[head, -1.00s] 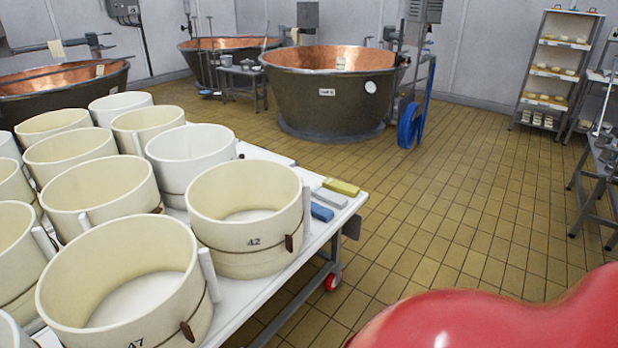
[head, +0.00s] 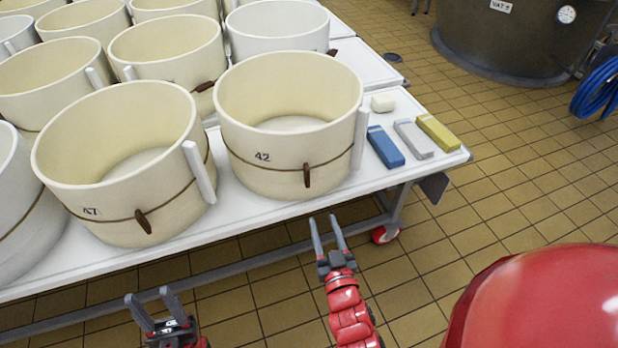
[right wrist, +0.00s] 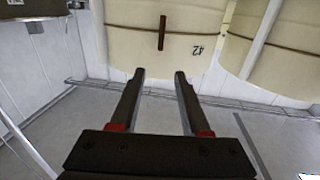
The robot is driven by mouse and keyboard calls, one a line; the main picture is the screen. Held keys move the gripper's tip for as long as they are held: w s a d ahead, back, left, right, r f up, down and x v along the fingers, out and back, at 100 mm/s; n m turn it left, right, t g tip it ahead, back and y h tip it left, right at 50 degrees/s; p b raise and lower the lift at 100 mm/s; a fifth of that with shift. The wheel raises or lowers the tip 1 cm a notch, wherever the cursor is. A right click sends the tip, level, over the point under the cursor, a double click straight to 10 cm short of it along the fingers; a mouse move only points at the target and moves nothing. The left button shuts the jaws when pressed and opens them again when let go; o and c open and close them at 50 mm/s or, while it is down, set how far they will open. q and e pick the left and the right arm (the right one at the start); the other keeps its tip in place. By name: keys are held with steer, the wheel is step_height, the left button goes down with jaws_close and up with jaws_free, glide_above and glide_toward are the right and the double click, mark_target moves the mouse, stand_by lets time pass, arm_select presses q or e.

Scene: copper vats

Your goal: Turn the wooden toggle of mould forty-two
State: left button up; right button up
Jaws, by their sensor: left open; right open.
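Mould forty-two (head: 262,135), a cream round tub marked 42, stands near the table's front edge in the head view. A thin brown cord runs around it, and its wooden toggle (head: 307,175) hangs upright on the front. My right gripper (head: 325,220) is open and empty, below and in front of the toggle, apart from it. In the right wrist view the picture is inverted: the toggle (right wrist: 161,33) shows beyond the open fingers (right wrist: 160,76). My left gripper (head: 149,296) is open and empty in front of the table, below mould forty-seven (head: 100,215).
Mould forty-seven has its own toggle (head: 141,220) and stands just left of forty-two. More moulds fill the white table (head: 240,220) behind. Blue (head: 385,147), grey (head: 413,140) and yellow (head: 438,133) blocks lie to the right.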

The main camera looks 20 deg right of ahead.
mark_target(308, 173)
steer(key=w, duration=0.5)
steer(key=w+d, duration=0.1)
steer(key=w, duration=0.5)
steer(key=w+p, duration=0.1)
steer(key=w, duration=0.5)
steer(key=shift+d+r, duration=0.1)
steer(key=shift+d, duration=0.2)
jaws_close()
